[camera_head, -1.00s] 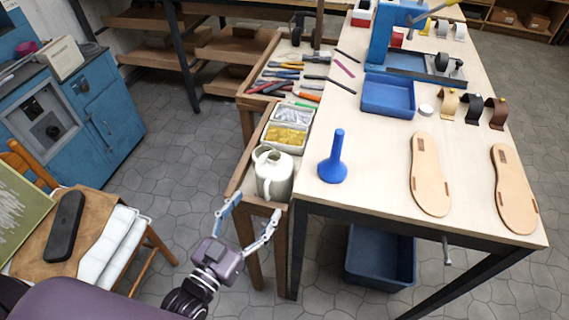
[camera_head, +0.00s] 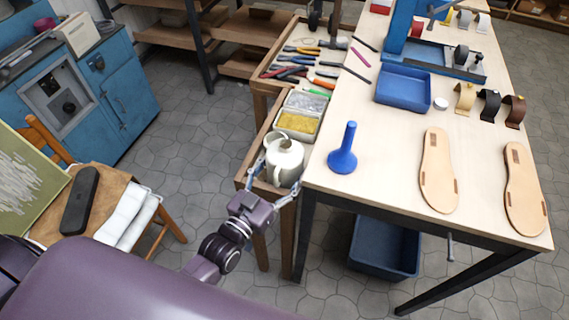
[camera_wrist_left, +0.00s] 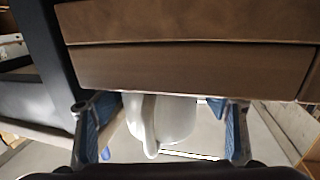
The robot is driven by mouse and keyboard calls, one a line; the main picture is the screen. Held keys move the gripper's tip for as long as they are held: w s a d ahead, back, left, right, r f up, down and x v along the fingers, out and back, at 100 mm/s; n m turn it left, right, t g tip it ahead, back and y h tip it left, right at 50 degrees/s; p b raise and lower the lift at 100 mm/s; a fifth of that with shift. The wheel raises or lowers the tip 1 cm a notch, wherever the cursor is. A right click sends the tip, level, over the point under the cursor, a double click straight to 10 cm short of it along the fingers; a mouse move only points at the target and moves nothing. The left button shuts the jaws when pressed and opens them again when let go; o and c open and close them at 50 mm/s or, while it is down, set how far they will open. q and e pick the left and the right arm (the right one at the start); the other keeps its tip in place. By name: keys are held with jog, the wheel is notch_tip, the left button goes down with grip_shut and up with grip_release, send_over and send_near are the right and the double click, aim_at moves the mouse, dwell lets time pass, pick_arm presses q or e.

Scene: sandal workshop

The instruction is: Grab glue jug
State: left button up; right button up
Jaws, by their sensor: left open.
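The white glue jug (camera_head: 286,158) stands upright on the low wooden side bench (camera_head: 251,177), left of the main table. My left gripper (camera_head: 277,174) is at the jug's near side, open, with one finger to each side of it. In the left wrist view the jug (camera_wrist_left: 172,120) shows between the two blue-padded fingers (camera_wrist_left: 163,128), with a gap on both sides. Its handle faces my wrist camera. The jug's upper part is partly hidden in that view. My right gripper is not in view.
A chair (camera_head: 172,230) stands at the left.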

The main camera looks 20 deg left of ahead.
pick_arm(q)
jog(key=c, duration=0.9)
jog(key=shift+r, duration=0.1)
jog(key=shift+c, duration=0.9)
jog(key=shift+r, duration=0.2)
